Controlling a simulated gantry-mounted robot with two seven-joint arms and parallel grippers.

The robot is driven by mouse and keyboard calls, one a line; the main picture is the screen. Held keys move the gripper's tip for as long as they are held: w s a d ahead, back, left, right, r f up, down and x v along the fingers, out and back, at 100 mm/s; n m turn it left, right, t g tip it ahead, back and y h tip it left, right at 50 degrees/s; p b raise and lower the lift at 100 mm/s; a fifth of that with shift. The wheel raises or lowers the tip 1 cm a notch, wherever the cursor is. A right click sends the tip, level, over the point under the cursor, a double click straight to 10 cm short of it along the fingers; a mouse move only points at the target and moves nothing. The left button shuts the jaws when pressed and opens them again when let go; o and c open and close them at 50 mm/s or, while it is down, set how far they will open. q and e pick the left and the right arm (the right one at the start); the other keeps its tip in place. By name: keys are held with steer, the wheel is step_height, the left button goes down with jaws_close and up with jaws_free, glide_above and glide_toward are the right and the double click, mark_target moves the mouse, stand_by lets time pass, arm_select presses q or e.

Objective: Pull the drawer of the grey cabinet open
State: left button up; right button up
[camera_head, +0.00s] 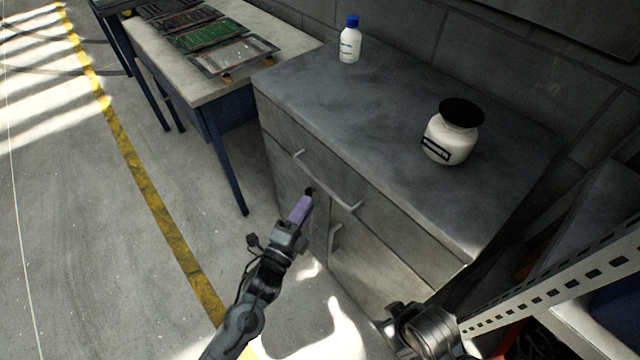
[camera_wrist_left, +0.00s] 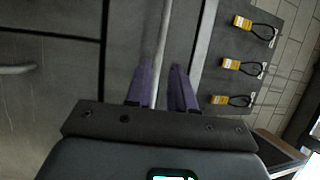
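The grey cabinet (camera_head: 390,270) stands in the middle of the head view. Its wide top drawer (camera_head: 395,228) looks shut, its face flush with the cabinet front. The drawer has a bar handle (camera_head: 327,182). My left gripper (camera_head: 308,191), with purple fingers, is in front of the handle, its tips just short of the bar in the head view. In the left wrist view the handle bar (camera_wrist_left: 162,38) runs in line with the gap between the two fingers (camera_wrist_left: 163,75), which stand apart. I see no grip on the bar. My right gripper's fingers do not show.
On the cabinet top are a white bottle with a blue cap (camera_head: 349,46) and a white jar with a black lid (camera_head: 452,135). A bench (camera_head: 185,85) with circuit boards stands at the left. Floor in front is clear. Part of my right arm (camera_head: 425,328) is near the cabinet's right front.

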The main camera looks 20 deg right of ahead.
mark_target(320, 180)
arm_select(q)
steer(key=shift+b+x, duration=1.45)
steer(key=shift+x, duration=2.8)
steer(key=shift+c, duration=0.3)
jaws_close()
